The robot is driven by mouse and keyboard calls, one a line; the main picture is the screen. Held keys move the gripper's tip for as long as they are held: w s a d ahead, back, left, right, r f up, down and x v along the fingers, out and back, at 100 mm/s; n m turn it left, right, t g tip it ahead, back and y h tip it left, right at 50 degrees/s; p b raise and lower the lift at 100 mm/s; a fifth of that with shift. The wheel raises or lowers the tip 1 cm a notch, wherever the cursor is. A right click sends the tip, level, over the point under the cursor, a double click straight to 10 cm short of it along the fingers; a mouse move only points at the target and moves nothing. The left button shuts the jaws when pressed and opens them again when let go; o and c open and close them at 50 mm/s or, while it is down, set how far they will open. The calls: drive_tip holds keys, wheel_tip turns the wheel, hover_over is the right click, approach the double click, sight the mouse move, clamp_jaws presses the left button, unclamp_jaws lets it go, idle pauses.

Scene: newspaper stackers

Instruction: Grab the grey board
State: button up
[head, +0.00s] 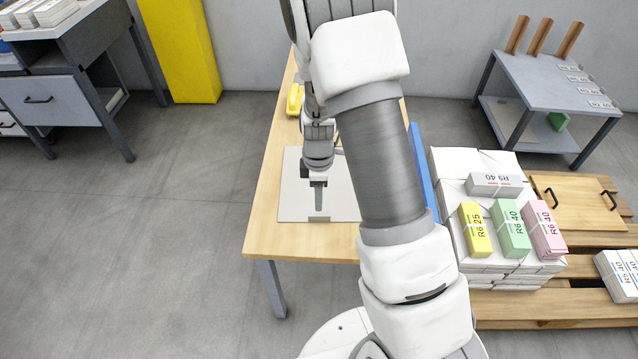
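The grey board (292,196) is a flat, light grey rectangle lying on the wooden table (268,225). My arm hides its right part. My gripper (318,206) points down over the board, near the middle of its front edge. A small grey-brown piece (319,219) shows at that edge, just below the fingers; I cannot tell what it is. The fingers look like one narrow shape from here, so their gap does not show. I cannot tell whether they touch the board.
A yellow object (295,99) lies at the table's back left. A blue panel (421,170) stands along the right edge. Right of it are stacked white bundles (455,215) with coloured packs on top, on a wooden pallet (535,308).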

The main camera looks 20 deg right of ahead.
wheel_tip(320, 180, down, 8)
drive_tip(key=shift+d+r+b, duration=0.1)
drive_tip(key=shift+d+b, duration=0.05)
drive_tip(key=shift+b, duration=0.75)
clamp_jaws()
idle(0.9)
